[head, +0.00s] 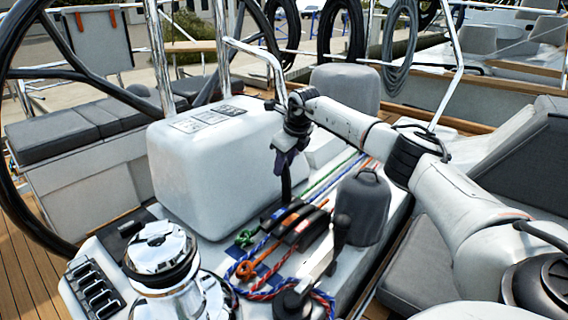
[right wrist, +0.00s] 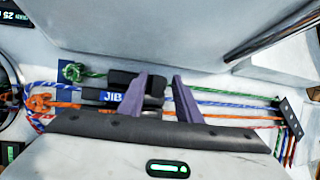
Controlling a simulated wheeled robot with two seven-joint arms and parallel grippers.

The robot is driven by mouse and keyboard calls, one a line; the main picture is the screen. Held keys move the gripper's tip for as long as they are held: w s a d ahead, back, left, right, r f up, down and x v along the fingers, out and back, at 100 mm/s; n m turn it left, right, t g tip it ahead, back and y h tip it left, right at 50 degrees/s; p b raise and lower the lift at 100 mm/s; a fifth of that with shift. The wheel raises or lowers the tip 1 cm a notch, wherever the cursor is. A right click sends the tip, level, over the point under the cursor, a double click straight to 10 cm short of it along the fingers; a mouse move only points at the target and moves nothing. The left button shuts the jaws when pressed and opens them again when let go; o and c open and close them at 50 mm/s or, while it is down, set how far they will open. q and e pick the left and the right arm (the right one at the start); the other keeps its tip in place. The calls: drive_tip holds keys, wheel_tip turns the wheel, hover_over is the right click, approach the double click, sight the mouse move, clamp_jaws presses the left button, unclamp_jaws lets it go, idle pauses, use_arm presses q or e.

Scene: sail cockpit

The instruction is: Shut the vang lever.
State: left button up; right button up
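A bank of dark rope-clutch levers (head: 297,222) sits on the white deck console, with green, blue and orange ropes running through it. One black lever (head: 286,186) stands upright; the others lie flat. I cannot read which one is marked vang. My right gripper (head: 284,166) is just above the upright lever, pointing down. In the right wrist view its purple fingers (right wrist: 160,82) are apart, and a dark lever end appears between or beneath them. I cannot tell whether they touch it. A "JIB" label (right wrist: 114,97) shows beside the flat levers. My left gripper is not in view.
A large white box (head: 210,165) stands left of the clutches. A chrome winch (head: 161,258) is at front left, and a dark grey covered winch (head: 362,208) stands to the right. Loose ropes lie in front.

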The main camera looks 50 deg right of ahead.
clamp_jaws()
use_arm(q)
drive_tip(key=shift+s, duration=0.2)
use_arm(e)
drive_tip(key=shift+a, duration=0.15)
use_arm(q)
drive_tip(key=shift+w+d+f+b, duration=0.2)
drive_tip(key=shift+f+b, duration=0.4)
drive_tip(key=shift+b, duration=0.4)
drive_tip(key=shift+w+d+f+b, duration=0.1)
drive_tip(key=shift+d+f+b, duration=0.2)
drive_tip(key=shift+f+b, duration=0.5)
use_arm(e)
drive_tip(key=a+f+n+h, duration=0.1)
drive_tip(key=a+f+h, duration=0.2)
drive_tip(key=a+h, duration=0.3)
drive_tip(key=shift+s+a+f+t, duration=0.15)
drive_tip(key=shift+s+a+t, duration=0.25)
drive_tip(key=shift+a, duration=0.45)
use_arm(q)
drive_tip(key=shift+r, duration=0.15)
use_arm(e)
drive_tip(key=shift+h, duration=0.3)
drive_tip(key=shift+o, duration=0.2)
unclamp_jaws()
drive_tip(key=shift+n, duration=0.3)
